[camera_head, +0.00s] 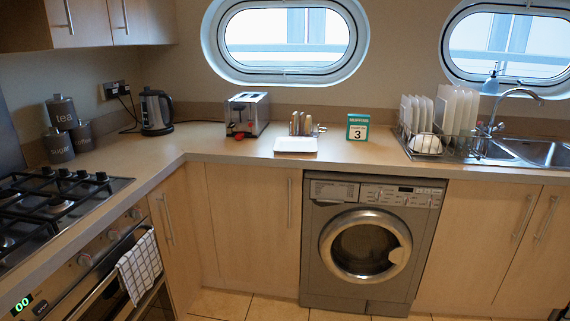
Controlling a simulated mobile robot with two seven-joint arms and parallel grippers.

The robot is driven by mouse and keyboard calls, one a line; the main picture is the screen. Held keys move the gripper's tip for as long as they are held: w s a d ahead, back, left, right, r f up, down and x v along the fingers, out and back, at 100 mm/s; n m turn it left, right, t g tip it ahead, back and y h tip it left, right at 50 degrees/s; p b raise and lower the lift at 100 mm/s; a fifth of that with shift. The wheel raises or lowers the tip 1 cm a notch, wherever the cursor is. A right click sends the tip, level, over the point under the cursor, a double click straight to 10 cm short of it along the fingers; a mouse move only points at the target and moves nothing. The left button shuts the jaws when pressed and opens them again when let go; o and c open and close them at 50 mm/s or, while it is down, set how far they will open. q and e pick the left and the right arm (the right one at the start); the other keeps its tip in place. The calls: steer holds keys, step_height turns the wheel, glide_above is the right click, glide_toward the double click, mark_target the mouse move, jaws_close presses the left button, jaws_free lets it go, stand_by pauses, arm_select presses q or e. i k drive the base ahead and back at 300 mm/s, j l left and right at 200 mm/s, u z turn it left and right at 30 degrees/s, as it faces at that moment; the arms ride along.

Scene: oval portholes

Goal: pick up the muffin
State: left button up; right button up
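I cannot clearly make out a loose muffin in the head view. A small teal and white box (358,127) with a large "3" stands upright on the back counter; its small top lettering is hard to read. Left of it is a rack (300,124) holding brown, slice-like pieces, too small to identify. A flat white board or plate (295,145) lies in front of the rack and looks empty. A small red item (239,136) lies at the toaster's front. Neither of my grippers is in view.
The wooden counter (350,154) has free room around the box. A toaster (247,113), kettle (156,112) and canisters (58,146) stand left. A dish rack (440,151) with white plates and a sink (545,153) are right. A gas hob (50,200) is left; a washing machine (335,255) is below.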

mark_target(308, 120)
steer(key=i+u, duration=0.1)
steer(key=i, duration=0.6)
steer(key=i+l+u, duration=0.1)
steer(key=i, duration=0.6)
